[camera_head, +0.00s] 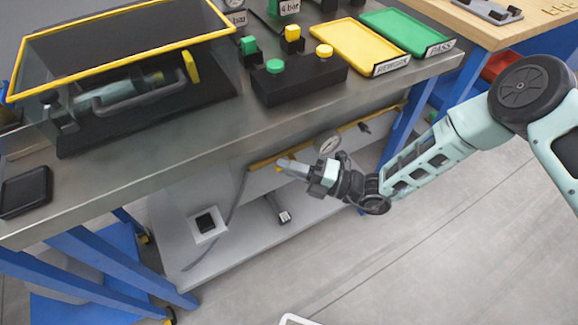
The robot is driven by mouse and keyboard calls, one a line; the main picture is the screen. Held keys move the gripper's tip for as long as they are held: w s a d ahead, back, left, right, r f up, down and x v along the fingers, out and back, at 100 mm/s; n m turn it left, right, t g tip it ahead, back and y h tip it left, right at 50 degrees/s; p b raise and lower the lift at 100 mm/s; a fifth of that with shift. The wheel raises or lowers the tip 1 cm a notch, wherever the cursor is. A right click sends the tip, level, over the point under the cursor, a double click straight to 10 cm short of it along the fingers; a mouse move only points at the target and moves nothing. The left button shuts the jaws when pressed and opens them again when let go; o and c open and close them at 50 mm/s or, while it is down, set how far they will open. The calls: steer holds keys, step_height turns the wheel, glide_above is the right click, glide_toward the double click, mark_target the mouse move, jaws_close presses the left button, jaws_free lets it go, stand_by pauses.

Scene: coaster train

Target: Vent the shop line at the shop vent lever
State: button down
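My gripper (290,167) is in front of the bench, below its front edge, pointing left. Its fingers look close together, but I cannot tell whether they are open or shut. A yellow pipe (372,119) runs along the panel under the bench, partly hidden behind my gripper. A round gauge (328,142) shows just above my wrist, and a small dark fitting (365,127) is on the pipe to its right. A dark handle-like part with a pale label (281,212) is below my gripper. I cannot tell which part is the shop vent lever; the labels are unreadable.
The metal bench top (205,132) overhangs the pipe. On it are a yellow-framed clear guard (130,50), a black button box (300,80), a yellow tray (358,45) and a green tray (405,32). Blue legs flank the lower shelf. The floor in front is mostly clear.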

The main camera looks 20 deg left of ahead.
steer(key=shift+r+p, duration=0.1)
steer(key=shift+p, duration=0.3)
steer(key=shift+w+d+f+n+t+h+p, duration=0.25)
steer(key=shift+n+t+h+p, duration=1.05)
steer(key=shift+p, duration=2.95)
steer(key=shift+w+d+f+n+t+h+p, duration=0.2)
steer(key=shift+f+n+t+h+p, duration=0.25)
steer(key=shift+n+h+p, duration=2.7)
steer(key=shift+w+d+f+n+t+h+p, duration=0.2)
steer(key=shift+t+h+p, duration=0.75)
steer(key=shift+p, duration=4.45)
steer(key=shift+w+f, duration=0.1)
steer(key=shift+f, duration=0.05)
steer(key=c, duration=1.5)
jaws_free()
steer(key=shift+o, duration=0.2)
steer(key=shift+d, duration=0.1)
